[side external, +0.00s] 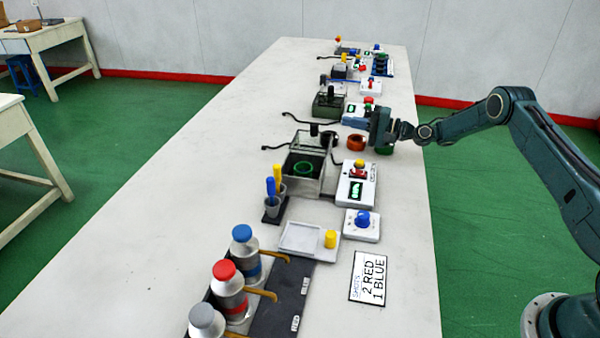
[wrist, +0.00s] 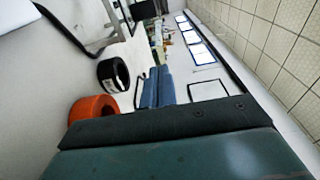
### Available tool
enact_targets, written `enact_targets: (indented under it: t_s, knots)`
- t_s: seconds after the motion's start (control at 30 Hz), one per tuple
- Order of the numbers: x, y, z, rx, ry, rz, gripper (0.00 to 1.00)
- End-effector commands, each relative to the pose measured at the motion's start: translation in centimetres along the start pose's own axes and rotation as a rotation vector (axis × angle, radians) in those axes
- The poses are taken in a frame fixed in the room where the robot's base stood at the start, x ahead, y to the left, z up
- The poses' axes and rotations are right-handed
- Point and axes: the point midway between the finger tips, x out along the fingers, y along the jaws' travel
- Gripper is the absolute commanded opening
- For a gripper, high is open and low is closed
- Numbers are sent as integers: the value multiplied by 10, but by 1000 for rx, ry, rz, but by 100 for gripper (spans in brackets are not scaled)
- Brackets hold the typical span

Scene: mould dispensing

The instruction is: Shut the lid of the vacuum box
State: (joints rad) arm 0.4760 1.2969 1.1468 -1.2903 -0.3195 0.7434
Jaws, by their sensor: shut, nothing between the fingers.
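The vacuum box (side external: 322,186) stands mid-table in the side view, an open-topped box with clear walls. Its lid (side external: 312,143) is raised at the far side, with a black knob (side external: 314,130) on it. A green ring-shaped mould (side external: 304,168) lies inside the box. My gripper (side external: 348,122) is to the right of and beyond the raised lid, apart from it. Its blue fingers show together and empty in the wrist view (wrist: 157,88). Part of a clear-walled box (wrist: 92,38) shows at the top left of the wrist view; I cannot tell which box.
A white unit with a green display (side external: 355,185) stands right of the box. A second box (side external: 328,105) stands farther back. The left tabletop is clear.

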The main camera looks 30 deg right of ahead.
Motion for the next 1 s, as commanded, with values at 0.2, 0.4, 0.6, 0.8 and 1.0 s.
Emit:
enact_targets:
  t_s: [0.2, 0.4, 0.6, 0.8, 1.0]
  knots:
    - [24, 1, 1, -1, -3, 0, 0]
    - [48, 0, 1, -2, -3, 0, 0]
    - [68, 0, 1, -1, -2, 0, 0]
    - [80, 0, 1, -1, -2, 1, 0]
    - [88, 0, 2, 1, -1, 1, 0]
